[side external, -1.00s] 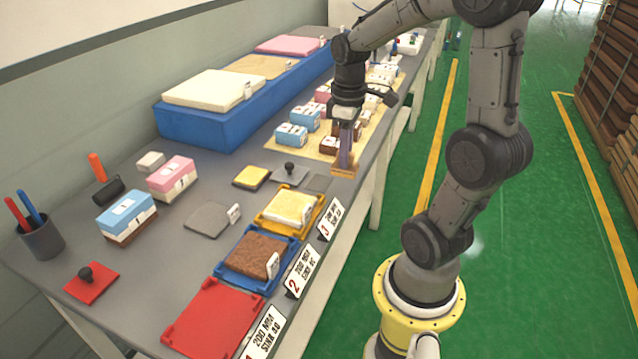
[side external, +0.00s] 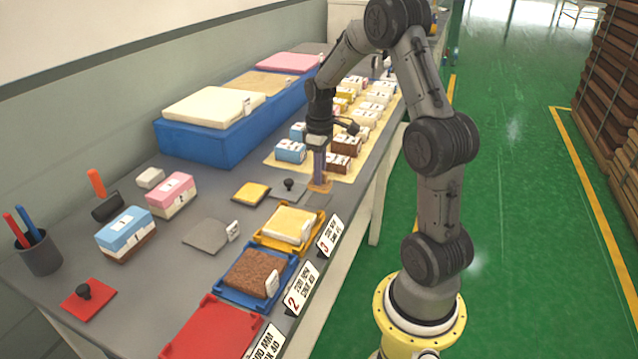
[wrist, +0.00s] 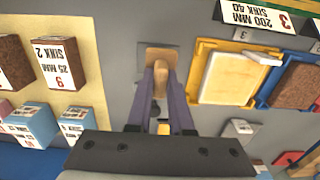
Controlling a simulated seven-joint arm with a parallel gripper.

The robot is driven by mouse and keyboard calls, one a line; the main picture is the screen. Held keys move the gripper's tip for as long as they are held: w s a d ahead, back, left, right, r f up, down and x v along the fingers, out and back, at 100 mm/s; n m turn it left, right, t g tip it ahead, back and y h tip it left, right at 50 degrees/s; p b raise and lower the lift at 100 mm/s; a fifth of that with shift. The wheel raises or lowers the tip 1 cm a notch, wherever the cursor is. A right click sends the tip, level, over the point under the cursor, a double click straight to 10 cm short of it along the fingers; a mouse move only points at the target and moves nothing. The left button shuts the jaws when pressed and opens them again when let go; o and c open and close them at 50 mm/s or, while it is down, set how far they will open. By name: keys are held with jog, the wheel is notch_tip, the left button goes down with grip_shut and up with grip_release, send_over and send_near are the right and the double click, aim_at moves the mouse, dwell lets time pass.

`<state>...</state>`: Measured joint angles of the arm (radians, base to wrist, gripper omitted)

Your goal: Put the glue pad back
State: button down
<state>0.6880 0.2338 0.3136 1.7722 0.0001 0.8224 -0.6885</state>
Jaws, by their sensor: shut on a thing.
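My gripper (side external: 319,181) is shut on a small tan piece with a handle-like upper part, which I take to be the glue pad (side external: 319,187). In the wrist view the piece (wrist: 160,82) sits between the two purple-grey fingers of my gripper (wrist: 162,95). It is low over the table, at a dark grey square patch (wrist: 145,52). I cannot tell whether the piece touches the patch. The fingers hide part of the piece.
A yellow tray with a cream block (side external: 292,222), a blue tray with a brown block (side external: 253,272) and an empty red tray (side external: 212,330) line the front edge. A knobbed grey plate (side external: 284,194) and yellow pad (side external: 251,192) lie left. Small labelled blocks (side external: 290,151) stand behind.

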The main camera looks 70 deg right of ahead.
jog(key=shift+w+d+f, duration=0.15)
jog(key=shift+f, duration=1.7)
jog(key=shift+f, duration=0.1)
jog(key=c, duration=0.8)
grip_release()
